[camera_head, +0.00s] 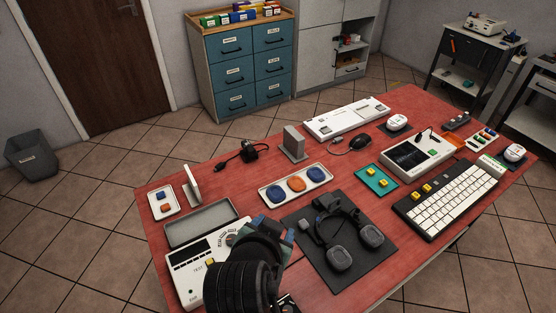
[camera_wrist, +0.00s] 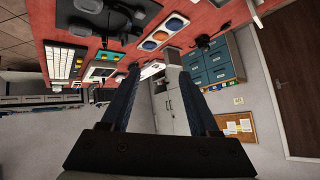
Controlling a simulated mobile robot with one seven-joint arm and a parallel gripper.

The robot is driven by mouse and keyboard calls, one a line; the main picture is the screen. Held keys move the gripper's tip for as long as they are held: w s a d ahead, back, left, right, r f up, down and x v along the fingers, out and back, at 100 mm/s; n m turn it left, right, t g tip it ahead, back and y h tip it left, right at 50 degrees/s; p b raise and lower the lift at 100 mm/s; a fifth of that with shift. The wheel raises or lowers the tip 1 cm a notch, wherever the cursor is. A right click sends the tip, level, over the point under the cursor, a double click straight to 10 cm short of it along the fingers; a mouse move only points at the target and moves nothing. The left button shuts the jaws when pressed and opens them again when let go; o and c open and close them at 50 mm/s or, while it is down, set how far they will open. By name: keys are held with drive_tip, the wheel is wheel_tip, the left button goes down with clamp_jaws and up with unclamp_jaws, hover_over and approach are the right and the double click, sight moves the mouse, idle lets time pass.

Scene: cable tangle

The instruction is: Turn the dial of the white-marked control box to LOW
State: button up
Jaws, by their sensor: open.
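A white control box (camera_head: 186,272) with a dark display, a yellow button and a round dial (camera_head: 231,239) stands at the front left of the red table in the head view. My arm covers its right part. I cannot make out a white mark or the dial's setting. A second white device (camera_head: 418,156) with a dark screen stands at the right. My gripper (camera_head: 283,229) is above the table, just right of the first box and apart from the dial. In the wrist view my gripper (camera_wrist: 153,70) has its fingers apart with nothing held between them.
A black mat (camera_head: 345,270) with headphones (camera_head: 343,232) lies right of my gripper. Behind are a tray of coloured discs (camera_head: 296,184), a grey upright block (camera_head: 293,143) and a grey open tray (camera_head: 200,222). A keyboard (camera_head: 447,196) lies at the right. Bare table shows between them.

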drive_tip(key=w+r+t, duration=0.2)
drive_tip(key=r, duration=0.4)
drive_tip(key=w+r+n+t+b, duration=0.1)
drive_tip(key=w+r+t, duration=0.1)
drive_tip(key=r, duration=0.5)
drive_tip(key=shift+w+d+r+t, duration=0.15)
drive_tip(key=shift+w+d+t, duration=0.1)
drive_tip(key=shift+t, duration=0.25)
